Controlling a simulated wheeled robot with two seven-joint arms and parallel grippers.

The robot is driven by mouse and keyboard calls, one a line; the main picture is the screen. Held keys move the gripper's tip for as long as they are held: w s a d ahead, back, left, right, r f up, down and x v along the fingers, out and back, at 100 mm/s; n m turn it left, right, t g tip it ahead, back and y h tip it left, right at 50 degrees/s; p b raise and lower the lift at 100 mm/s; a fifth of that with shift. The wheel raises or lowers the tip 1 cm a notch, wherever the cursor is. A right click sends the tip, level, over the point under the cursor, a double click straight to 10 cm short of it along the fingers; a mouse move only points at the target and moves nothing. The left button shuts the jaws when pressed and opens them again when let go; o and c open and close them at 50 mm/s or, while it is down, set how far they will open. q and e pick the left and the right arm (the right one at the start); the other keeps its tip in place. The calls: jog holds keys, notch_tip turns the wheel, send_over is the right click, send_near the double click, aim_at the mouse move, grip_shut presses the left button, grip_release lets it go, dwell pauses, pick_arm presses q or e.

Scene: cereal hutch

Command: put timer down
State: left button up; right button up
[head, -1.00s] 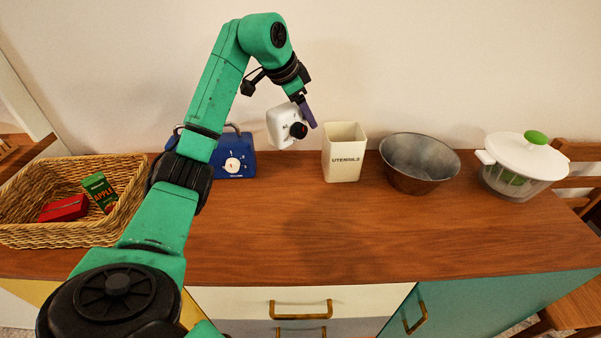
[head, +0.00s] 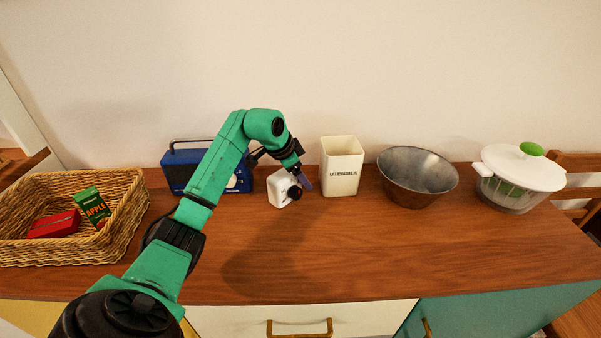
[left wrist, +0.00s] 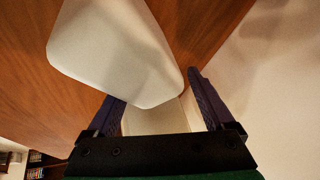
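The timer (head: 281,187) is a small white block with a black dial, at or just above the wooden counter; I cannot tell whether it touches the wood. My left gripper (head: 304,181) is at its right side in the head view. My right gripper is out of view.
A blue radio (head: 185,165) stands left of the timer, partly behind my arm. A cream utensil holder (head: 341,168) stands close on the right, then a metal bowl (head: 417,178) and a salad spinner (head: 518,180). A wicker basket (head: 75,250) is far left. The front counter (head: 340,250) is clear.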

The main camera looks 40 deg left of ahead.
pick_arm(q)
jog(key=shift+r, duration=0.15)
jog(key=shift+s+r, duration=0.15)
jog(key=shift+r, duration=0.2)
jog(key=v, duration=1.1)
jog(key=shift+r, duration=0.15)
